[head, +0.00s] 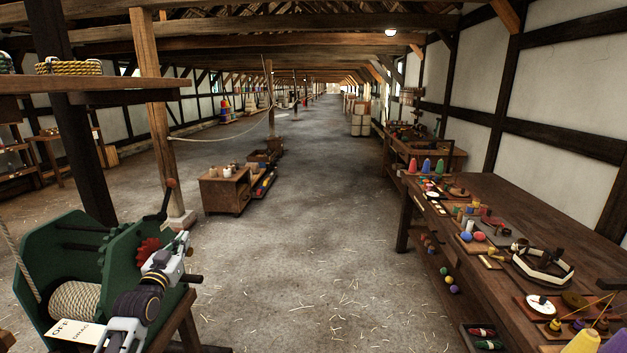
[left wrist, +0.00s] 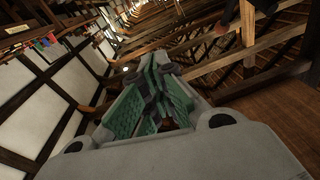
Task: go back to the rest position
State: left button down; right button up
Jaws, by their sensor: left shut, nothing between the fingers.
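My left gripper (head: 181,243) is in the lower left of the head view, raised in front of the green rope machine (head: 68,256). Its fingers are shut and hold nothing. In the left wrist view its green-padded fingers (left wrist: 160,68) come together at the tips, with the roof beams and the wall beyond them. I cannot tell from the head view whether the arm touches the machine. My right gripper is not in view.
A long wooden bench (head: 497,188) with cones, balls and small trays runs along the right. A low wooden cart (head: 224,191) stands left of the aisle. A wooden post (head: 157,120) rises behind the machine. The middle floor (head: 320,220) is clear.

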pick_arm(q)
jog(key=s+d+f+m+g+h, duration=0.1)
jog(key=s+d+f+g, duration=0.3)
jog(key=s+d+f, duration=0.4)
jog(key=s+d+f+g, duration=0.4)
jog(key=s+f, duration=0.3)
jog(key=f, duration=0.3)
jog(key=s+d+f+g, duration=0.2)
jog(key=s+f+g, duration=0.2)
jog(key=s, duration=0.8)
jog(key=s+d+f+g, duration=0.3)
jog(key=s, duration=1)
notch_tip(320, 180, down, 34)
jog(key=s+a+g+y, duration=0.1)
jog(key=s+a+g, duration=0.1)
jog(key=s+a+f, duration=0.3)
jog(key=s+f, duration=0.6)
jog(key=s, duration=0.1)
jog(key=s+a+f, duration=0.3)
jog(key=s+f, duration=0.6)
jog(key=s, duration=0.1)
jog(key=shift+s+a+f+g, duration=0.3)
jog(key=shift+a+f, duration=0.05)
jog(key=shift+a, duration=0.05)
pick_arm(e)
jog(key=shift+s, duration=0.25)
